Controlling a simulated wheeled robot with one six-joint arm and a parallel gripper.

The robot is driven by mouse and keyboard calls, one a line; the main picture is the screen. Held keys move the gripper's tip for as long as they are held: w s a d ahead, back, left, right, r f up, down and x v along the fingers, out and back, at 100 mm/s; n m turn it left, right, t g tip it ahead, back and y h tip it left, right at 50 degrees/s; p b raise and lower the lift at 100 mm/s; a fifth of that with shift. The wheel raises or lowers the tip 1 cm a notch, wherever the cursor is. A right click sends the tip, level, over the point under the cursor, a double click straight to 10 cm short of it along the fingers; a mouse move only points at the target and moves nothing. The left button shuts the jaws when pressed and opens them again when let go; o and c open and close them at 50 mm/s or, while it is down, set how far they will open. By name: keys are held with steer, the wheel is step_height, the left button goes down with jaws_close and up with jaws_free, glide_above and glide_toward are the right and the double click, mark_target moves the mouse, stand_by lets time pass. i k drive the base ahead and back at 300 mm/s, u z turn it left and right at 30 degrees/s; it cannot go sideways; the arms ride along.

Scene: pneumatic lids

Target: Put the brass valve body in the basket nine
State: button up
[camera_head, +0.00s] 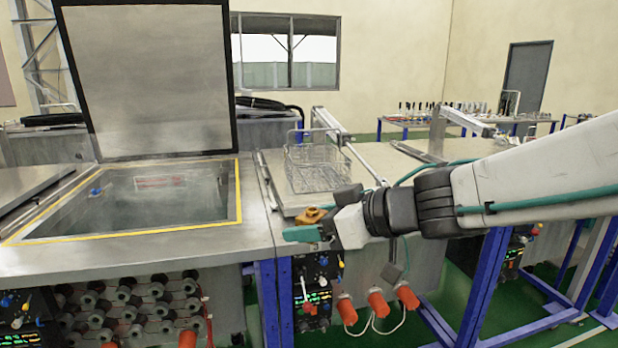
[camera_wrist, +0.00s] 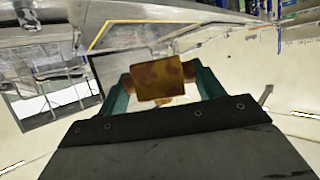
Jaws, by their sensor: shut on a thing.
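The brass valve body (camera_head: 309,215) is an orange-brown metal piece at the green fingertips of my gripper (camera_head: 308,230). In the wrist view the valve body (camera_wrist: 158,80) sits between the two green fingers of my gripper (camera_wrist: 161,84), which are shut on it. In the head view it is held near the front edge of the bench, with part of it hidden by a finger. A wire basket (camera_head: 316,167) stands on a flat metal lid behind and slightly above my gripper. I cannot read a number on it.
To the left is an open tank (camera_head: 142,200) with a yellow-edged rim and a raised metal lid (camera_head: 150,80). A red item (camera_head: 160,182) shows inside it. Orange-red knobs (camera_head: 377,303) stick out below the bench. A table with several small items (camera_head: 440,118) stands far back.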

mark_target(321, 185)
steer(key=i, duration=1.45)
steer(key=z, duration=0.05)
